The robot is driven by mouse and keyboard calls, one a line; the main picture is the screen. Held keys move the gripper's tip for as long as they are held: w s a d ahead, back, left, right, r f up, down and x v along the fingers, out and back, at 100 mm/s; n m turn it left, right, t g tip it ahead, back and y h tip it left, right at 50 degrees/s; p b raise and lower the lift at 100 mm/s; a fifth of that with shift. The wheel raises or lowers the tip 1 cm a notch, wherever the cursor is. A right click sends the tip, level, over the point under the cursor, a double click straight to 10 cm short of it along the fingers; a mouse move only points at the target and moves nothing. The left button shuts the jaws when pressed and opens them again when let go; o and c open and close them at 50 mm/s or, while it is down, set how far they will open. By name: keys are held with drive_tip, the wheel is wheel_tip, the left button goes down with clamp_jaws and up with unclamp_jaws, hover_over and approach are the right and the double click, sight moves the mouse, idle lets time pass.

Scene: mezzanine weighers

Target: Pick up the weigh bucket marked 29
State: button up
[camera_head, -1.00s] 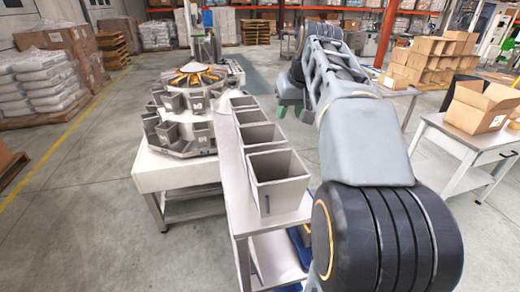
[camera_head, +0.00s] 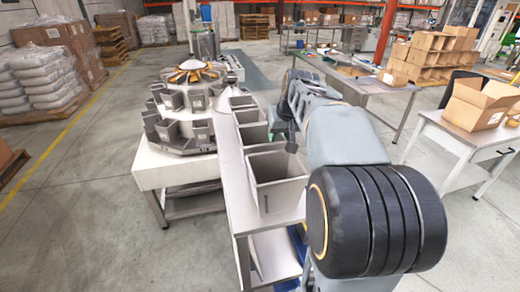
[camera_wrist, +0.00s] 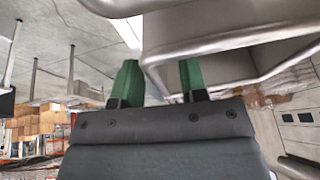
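Several grey open-topped weigh buckets stand in a row on a narrow white table (camera_head: 240,190). The nearest bucket (camera_head: 268,192) is largest in the head view; another (camera_head: 257,134) stands behind it. I cannot read the number 29 on any of them. In the head view my arm reaches down to the row's right side, and its end is near the nearest bucket's back right rim. In the wrist view my gripper (camera_wrist: 159,80) has its two green fingers apart. A metal bucket rim (camera_wrist: 225,42) passes close by them; I cannot tell whether they touch it.
A round multi-head weigher (camera_head: 190,110) with more buckets stands on a white base left of the row. At right are a white table (camera_head: 455,135) with an open cardboard box (camera_head: 480,105) and a long grey table (camera_head: 375,85). The floor between is clear.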

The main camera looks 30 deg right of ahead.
clamp_jaws()
idle(0.3)
idle(1.1)
